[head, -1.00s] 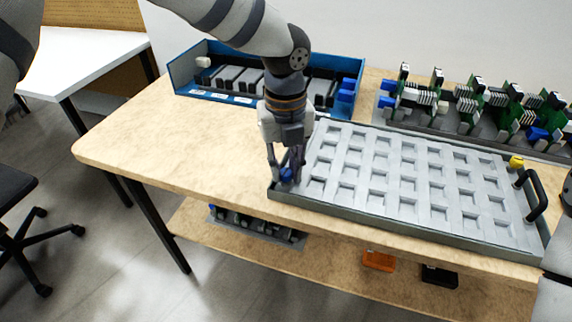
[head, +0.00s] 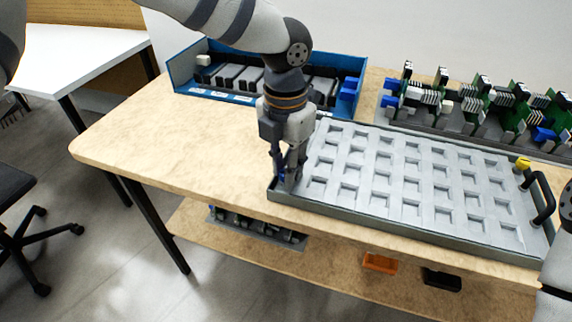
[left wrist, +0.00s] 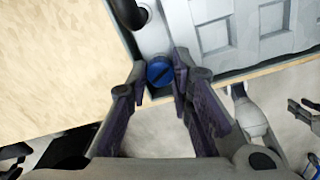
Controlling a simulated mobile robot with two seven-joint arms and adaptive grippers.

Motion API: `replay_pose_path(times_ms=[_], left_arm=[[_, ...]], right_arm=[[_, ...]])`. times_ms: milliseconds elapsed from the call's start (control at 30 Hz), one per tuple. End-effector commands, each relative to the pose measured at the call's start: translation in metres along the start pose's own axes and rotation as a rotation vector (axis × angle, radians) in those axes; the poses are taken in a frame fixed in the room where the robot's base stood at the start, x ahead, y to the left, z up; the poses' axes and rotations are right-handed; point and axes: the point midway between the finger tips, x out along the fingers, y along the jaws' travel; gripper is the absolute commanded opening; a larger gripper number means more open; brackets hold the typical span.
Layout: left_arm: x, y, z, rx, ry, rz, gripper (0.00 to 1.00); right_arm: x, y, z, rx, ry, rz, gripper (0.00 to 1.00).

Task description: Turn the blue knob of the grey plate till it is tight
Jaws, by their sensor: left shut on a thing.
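The grey plate (head: 400,222) is a flat tray with rows of square recesses, lying along the front of the table. Its corner also shows in the left wrist view (left wrist: 180,42). The blue knob (left wrist: 159,73) sits at that near left corner and has a dark slot across its top. My left gripper (head: 287,182) points down at this corner. In the left wrist view its fingers (left wrist: 159,76) are on both sides of the knob, shut on it. In the head view the fingers mostly hide the knob. My right gripper is not in view.
A blue bin (head: 183,72) with dark modules stands behind my left arm. A rack of green boards (head: 483,105) stands behind the plate. The plate has a black handle (head: 543,198) and a yellow knob (head: 523,163) at its right end. The table's left part (head: 150,140) is clear.

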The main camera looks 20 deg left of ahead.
Motion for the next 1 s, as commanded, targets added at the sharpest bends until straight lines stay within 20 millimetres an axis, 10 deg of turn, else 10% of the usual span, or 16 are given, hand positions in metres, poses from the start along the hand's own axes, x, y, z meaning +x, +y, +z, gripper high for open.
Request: replay_pose_path(times_ms=[1000], left_arm=[[-0.003, -0.001, 0.002, 0.449, -0.008, 0.0, 0.0]], right_arm=[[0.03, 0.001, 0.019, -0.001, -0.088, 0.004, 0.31]])
